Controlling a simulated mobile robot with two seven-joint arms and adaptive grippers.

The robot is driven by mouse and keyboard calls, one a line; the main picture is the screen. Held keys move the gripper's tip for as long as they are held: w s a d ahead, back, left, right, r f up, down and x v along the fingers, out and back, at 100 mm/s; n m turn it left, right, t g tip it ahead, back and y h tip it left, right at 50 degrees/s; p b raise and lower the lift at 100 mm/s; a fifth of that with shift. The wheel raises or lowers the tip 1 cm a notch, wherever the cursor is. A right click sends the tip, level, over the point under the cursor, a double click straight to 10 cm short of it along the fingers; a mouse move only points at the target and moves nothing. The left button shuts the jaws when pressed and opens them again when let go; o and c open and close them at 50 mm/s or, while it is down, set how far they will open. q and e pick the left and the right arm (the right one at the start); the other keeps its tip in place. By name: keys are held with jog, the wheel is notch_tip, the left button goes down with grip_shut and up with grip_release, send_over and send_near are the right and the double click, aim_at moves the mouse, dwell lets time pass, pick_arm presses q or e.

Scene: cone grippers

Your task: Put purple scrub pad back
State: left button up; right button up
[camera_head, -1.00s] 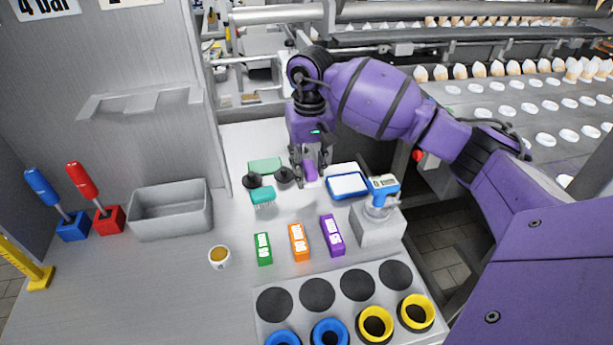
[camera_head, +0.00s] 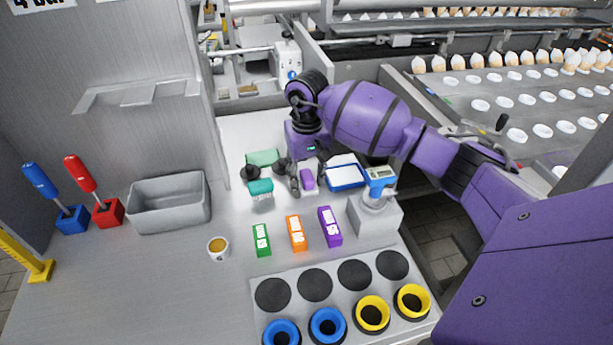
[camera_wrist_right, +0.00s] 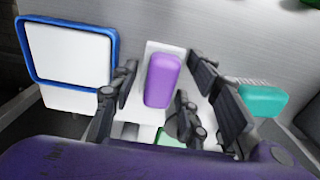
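The purple scrub pad (camera_head: 307,180) lies among the items at the back of the work surface, between the green-teal brush and the blue-rimmed white tray. In the wrist view the purple pad (camera_wrist_right: 162,80) sits over a narrow white piece. My right gripper (camera_head: 306,176) is low over it. Its fingers (camera_wrist_right: 158,95) stand apart on either side of the pad, with visible gaps, so it looks open and not clamped. My left gripper is not in view.
The blue-rimmed tray (camera_head: 345,174) is close on the right, the teal brush (camera_head: 260,188) and a green pad (camera_head: 263,158) on the left. Green (camera_head: 261,239), orange (camera_head: 296,232) and purple (camera_head: 330,226) boxes stand in front. A grey device (camera_head: 375,213) stands at right.

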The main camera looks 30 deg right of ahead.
aim_at(307, 174)
jog(key=shift+o, duration=0.4)
jog(key=shift+r, duration=0.15)
jog(key=shift+r, duration=0.3)
notch_tip(307, 174, up, 12)
jog(key=shift+f+b, duration=0.15)
jog(key=shift+b, duration=0.15)
jog(key=shift+f, duration=0.1)
